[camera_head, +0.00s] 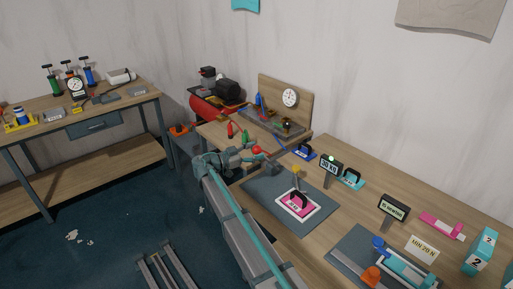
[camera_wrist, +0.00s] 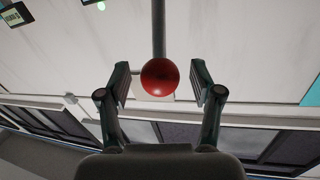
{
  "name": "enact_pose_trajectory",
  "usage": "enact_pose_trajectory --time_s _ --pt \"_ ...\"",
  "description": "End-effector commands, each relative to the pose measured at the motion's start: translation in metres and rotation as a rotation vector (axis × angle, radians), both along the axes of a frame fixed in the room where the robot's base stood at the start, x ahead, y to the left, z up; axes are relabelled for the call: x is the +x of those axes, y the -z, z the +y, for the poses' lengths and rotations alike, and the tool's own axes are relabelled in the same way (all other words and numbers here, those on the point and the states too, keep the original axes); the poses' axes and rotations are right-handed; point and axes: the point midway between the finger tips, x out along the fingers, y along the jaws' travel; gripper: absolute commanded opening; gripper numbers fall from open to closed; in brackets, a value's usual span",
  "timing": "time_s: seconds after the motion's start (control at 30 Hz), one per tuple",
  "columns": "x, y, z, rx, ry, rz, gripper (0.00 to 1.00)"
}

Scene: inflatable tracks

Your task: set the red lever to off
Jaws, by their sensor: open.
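The red lever's ball knob (camera_head: 257,150) shows at the left front edge of the workbench, close to my arm's end. In the wrist view the red knob (camera_wrist: 159,77) sits between the two fingers of my gripper (camera_wrist: 160,85), with a grey rod running up from it. The fingers are open, one on each side of the knob, with a gap to each. In the head view my gripper (camera_head: 262,160) is small and partly merged with the bench items. The lever's base and any on/off marking cannot be made out.
A board with a round gauge (camera_head: 289,98) stands behind the lever, near a red compressor tank (camera_head: 207,108). Small sign stands (camera_head: 331,167) line the bench. A second workbench (camera_head: 130,97) stands at left.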

Motion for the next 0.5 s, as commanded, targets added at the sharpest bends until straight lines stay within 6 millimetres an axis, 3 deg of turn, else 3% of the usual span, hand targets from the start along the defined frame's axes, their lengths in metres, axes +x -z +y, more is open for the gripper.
enact_pose_trajectory --time_s 0.43,0.5 --pt "0.0055 0.0003 -0.0085 0.0 0.0 0.0 0.65" --pt "0.0055 0.0003 -0.0085 0.0 0.0 0.0 0.53"
